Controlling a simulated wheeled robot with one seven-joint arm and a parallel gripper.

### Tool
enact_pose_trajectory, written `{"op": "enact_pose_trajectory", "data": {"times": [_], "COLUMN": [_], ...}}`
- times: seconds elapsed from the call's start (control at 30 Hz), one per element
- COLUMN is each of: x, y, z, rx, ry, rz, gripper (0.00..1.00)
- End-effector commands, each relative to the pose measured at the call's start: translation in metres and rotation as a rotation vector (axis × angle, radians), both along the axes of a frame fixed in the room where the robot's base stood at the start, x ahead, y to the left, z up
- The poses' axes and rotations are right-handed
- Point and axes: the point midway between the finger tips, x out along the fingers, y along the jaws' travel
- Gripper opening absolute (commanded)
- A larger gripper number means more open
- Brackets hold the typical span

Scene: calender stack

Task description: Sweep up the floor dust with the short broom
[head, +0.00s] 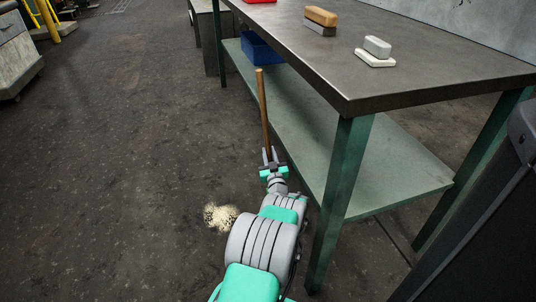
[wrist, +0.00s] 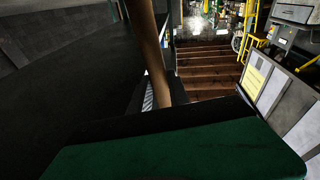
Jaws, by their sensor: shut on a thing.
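The short broom shows as a tan wooden handle (head: 263,105) standing nearly upright, leaning slightly left at its top, beside the workbench. My gripper (head: 270,156) is shut on the handle low down in the head view. In the wrist view the handle (wrist: 150,50) rises through the upper middle. The broom's bristle end cannot be made out in either view. The floor dust is a pale, speckled heap (head: 220,217) on the dark floor, left of my arm and nearer than my gripper, apart from it.
A workbench (head: 345,88) with green legs and a lower shelf (head: 385,170) stands close right of my arm. On its top lie a tan-and-grey block (head: 320,19) and a white block (head: 376,49). A blue bin (head: 260,48) sits on the shelf. The floor to the left is open.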

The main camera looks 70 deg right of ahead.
Motion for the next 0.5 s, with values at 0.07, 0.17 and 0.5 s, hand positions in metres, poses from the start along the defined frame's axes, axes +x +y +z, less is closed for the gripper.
{"op": "enact_pose_trajectory", "data": {"times": [0.07,0.17,0.5], "x": [0.0,0.0,-0.006], "y": [-0.001,-0.002,-0.007], "z": [0.014,0.027,0.069], "rx": [-0.007,-0.009,-0.018], "ry": [-0.002,-0.003,-0.004], "rz": [-0.001,-0.001,-0.009], "gripper": [0.0,0.0,0.0]}}
